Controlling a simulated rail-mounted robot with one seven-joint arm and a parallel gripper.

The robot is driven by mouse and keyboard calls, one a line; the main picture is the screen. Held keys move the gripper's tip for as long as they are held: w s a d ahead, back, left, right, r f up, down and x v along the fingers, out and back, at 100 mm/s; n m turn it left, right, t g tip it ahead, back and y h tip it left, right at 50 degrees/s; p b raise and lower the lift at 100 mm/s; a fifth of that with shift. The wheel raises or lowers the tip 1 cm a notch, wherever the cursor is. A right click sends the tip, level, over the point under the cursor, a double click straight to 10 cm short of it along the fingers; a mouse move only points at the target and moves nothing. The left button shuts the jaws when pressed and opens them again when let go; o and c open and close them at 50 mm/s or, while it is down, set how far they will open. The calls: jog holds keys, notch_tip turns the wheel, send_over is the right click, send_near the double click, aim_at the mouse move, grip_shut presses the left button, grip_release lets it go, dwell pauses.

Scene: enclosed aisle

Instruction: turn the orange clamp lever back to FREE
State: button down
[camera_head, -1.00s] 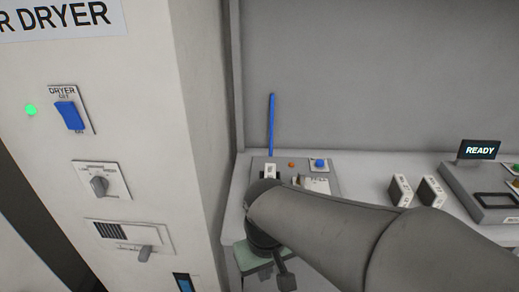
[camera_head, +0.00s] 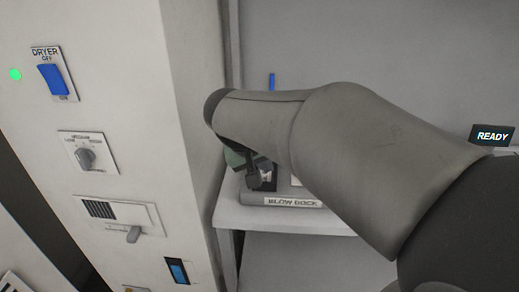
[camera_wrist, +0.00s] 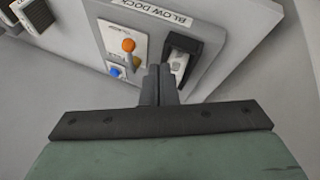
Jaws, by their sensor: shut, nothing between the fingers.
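The orange clamp lever (camera_wrist: 128,45) shows in the wrist view as an orange ball-tipped lever on a white plate of the blow dock (camera_wrist: 203,32). Any FREE marking on the plate is too small to read. My gripper (camera_wrist: 160,78) is shut and empty. Its fingertips appear below and right of the lever in the wrist view, close to a dark holder (camera_wrist: 192,45) with a white card-like piece (camera_wrist: 180,65). I cannot tell whether they touch it. In the head view my gripper (camera_head: 257,180) is over the blow dock (camera_head: 293,201), and my arm hides the lever.
A blue knob (camera_wrist: 116,72) sits beside the lever. A blue upright rod (camera_head: 272,81) stands behind my arm. At left is the dryer panel with a blue switch (camera_head: 53,80), a grey dial (camera_head: 85,158) and a small lever (camera_head: 134,234). A READY display (camera_head: 492,135) stands at right.

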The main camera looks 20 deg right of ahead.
jog(key=shift+w+d+r, duration=0.15)
jog(key=shift+w+r, duration=0.25)
jog(key=shift+w, duration=0.2)
jog(key=x, duration=1)
jog(key=shift+d+r, duration=0.1)
jog(key=d, duration=0.1)
jog(key=d+p, duration=0.1)
jog(key=d, duration=0.1)
jog(key=shift+d+f, duration=0.15)
jog(key=shift+f, duration=0.1)
jog(key=shift+d+f, duration=0.15)
jog(key=shift+d, duration=0.2)
jog(key=shift+s, duration=0.1)
